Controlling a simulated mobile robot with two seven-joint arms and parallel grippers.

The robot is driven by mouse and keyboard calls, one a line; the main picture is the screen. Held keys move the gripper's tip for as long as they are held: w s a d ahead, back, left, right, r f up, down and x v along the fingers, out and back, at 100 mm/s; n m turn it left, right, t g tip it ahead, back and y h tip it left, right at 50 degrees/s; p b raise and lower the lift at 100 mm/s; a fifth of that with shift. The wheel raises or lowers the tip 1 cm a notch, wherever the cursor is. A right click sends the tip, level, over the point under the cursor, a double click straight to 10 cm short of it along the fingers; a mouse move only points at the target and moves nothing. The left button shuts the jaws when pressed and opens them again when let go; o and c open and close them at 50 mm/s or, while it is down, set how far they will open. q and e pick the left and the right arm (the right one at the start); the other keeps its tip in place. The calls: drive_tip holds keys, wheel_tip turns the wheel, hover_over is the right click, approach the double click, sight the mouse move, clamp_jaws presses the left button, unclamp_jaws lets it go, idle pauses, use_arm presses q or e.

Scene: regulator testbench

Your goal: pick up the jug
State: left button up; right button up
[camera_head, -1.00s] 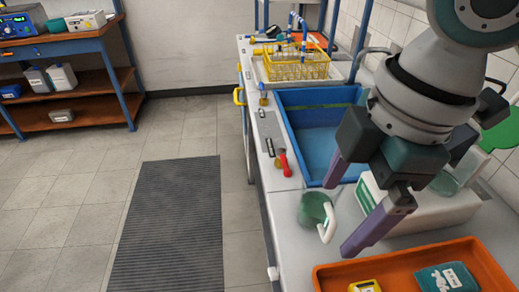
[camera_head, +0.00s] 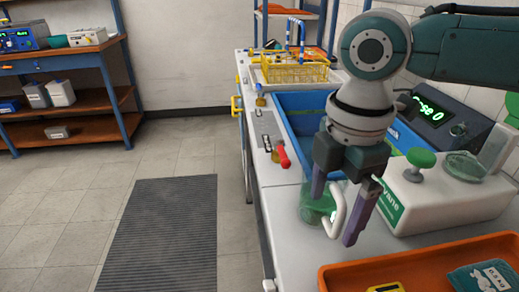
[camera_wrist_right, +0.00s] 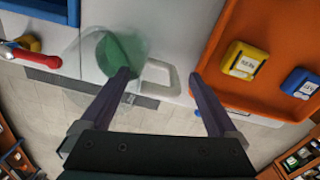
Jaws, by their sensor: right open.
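The jug (camera_head: 310,212) is a clear vessel with green inside and a white handle (camera_head: 337,212). It stands on the light bench top, right of the red-handled valve. My right gripper (camera_head: 334,219) is open, its purple fingers pointing down at the jug. In the right wrist view, the jug (camera_wrist_right: 105,52) lies at upper left and its handle (camera_wrist_right: 160,77) shows between the two fingertips. One finger overlaps the jug's body in that view. I cannot tell whether the fingers touch the jug. My left gripper is not in view.
An orange tray (camera_head: 336,274) with a yellow and a teal item lies at the front right. A white device (camera_head: 455,203) with a green knob stands close right of my gripper. A blue basin (camera_head: 297,133) and a red-handled valve (camera_head: 283,156) are behind the jug.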

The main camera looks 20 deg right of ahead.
sight(328, 225)
wheel_tip(328, 225, down, 3)
drive_tip(key=shift+f, duration=0.1)
clamp_jaws()
idle(0.8)
